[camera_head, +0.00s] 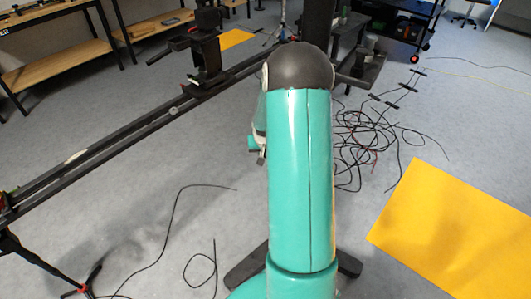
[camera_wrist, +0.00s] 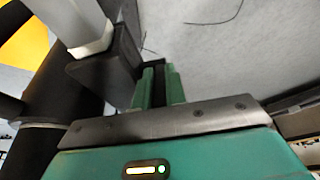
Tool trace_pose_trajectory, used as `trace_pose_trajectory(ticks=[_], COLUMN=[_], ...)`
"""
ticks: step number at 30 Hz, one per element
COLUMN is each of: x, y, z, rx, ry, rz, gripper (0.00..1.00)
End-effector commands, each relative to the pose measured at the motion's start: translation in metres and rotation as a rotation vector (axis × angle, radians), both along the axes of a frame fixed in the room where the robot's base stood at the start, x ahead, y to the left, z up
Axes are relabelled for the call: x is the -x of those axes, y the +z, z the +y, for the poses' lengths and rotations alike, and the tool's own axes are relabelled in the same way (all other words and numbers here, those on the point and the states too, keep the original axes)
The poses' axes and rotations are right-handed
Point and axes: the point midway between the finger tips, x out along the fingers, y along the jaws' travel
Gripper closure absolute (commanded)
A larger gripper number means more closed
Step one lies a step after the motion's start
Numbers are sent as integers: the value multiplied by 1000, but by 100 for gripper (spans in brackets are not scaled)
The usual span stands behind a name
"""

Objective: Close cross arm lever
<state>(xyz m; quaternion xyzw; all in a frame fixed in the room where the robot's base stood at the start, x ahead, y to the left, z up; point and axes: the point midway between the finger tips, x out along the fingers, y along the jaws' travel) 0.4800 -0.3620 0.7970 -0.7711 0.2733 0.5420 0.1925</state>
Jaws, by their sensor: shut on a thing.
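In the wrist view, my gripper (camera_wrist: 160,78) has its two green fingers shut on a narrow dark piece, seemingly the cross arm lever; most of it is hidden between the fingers. A dark block (camera_wrist: 108,72) with a pale grey part (camera_wrist: 82,22) sits just left of the fingers. I cannot tell whether the block joins the held piece. A thick black tube (camera_wrist: 62,105) lies farther left. The long black slider rail (camera_head: 120,138) runs diagonally at left and carries a black carriage (camera_head: 207,68).
Loose cables (camera_head: 365,140) lie on the grey floor right of my arm. A yellow mat (camera_head: 455,225) lies at the right front. A tripod foot (camera_head: 82,288) stands at the lower left. Wooden benches (camera_head: 55,65) stand at the back left, and a dark cart (camera_head: 405,25) at the back right.

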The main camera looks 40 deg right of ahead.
Motion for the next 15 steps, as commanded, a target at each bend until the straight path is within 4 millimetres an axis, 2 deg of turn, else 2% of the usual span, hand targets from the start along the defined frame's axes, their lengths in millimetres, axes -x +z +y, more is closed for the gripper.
trace_pose_trajectory(ticks=[15], x=[12], y=[-14], z=[11], rx=[266], ry=[0], rz=[-323], gripper=[100])
